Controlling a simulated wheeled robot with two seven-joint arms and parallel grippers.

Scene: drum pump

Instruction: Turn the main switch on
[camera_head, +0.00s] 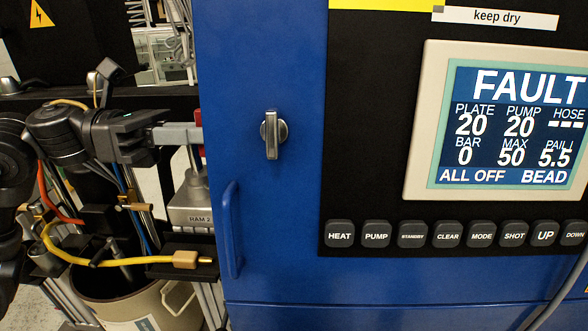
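A silver rotary switch (272,134) sits on the blue cabinet door, its handle vertical; it looks like the main switch, but I see no label on it. My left gripper (160,135) is to the left of the door, clear of the switch and at about its height in the picture, pointing right. A light grey bar (182,134) shows at its fingertips, and I cannot tell whether the fingers hold it. The display (515,128) reads FAULT and ALL OFF. My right gripper is not in view.
A blue vertical door handle (230,230) stands out below left of the switch. A row of black buttons (447,234) runs under the display. Hoses, a yellow cable (90,262) and a bucket (130,300) crowd the lower left. The door around the switch is clear.

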